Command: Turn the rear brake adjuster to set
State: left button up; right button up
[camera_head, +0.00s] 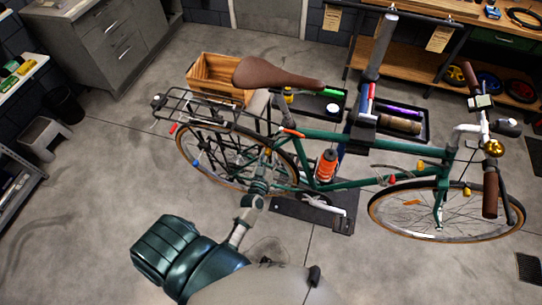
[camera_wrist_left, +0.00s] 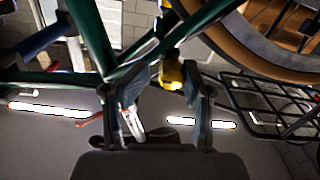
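The green bicycle (camera_head: 345,141) is clamped upright in a repair stand, its rear wheel to the left. My left gripper (camera_head: 265,160) reaches up to the rear wheel, close to the frame. A small yellow piece (camera_head: 268,151) shows at its tips. In the left wrist view this yellow piece (camera_wrist_left: 172,74) sits between the two fingertips of my left gripper (camera_wrist_left: 172,66), by the green tubes (camera_wrist_left: 98,45). I cannot tell whether the fingers touch it. No label shows which part is the rear brake adjuster or its setting. My right gripper is not in view.
The rear rack (camera_head: 205,108) and saddle (camera_head: 278,72) stand close above my left gripper. A wooden crate (camera_head: 217,76) and parts trays (camera_head: 402,122) are behind the bike. An orange bottle (camera_head: 326,166) is on the frame. The floor at left is mostly clear.

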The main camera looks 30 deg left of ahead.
pick_arm(q)
jog(key=shift+s+a+f, duration=0.1)
jog(key=shift+s+a, duration=0.15)
jog(key=shift+a, duration=0.75)
grip_shut()
jog(key=shift+d, duration=0.2)
jog(key=shift+w+d+n, duration=0.1)
jog(key=shift+d+n, duration=0.05)
jog(key=shift+n, duration=0.45)
jog(key=shift+o, duration=1.1)
grip_release()
jog(key=shift+o, duration=0.5)
jog(key=shift+w+f, duration=0.1)
jog(key=shift+w, duration=0.05)
jog(key=v, duration=1.2)
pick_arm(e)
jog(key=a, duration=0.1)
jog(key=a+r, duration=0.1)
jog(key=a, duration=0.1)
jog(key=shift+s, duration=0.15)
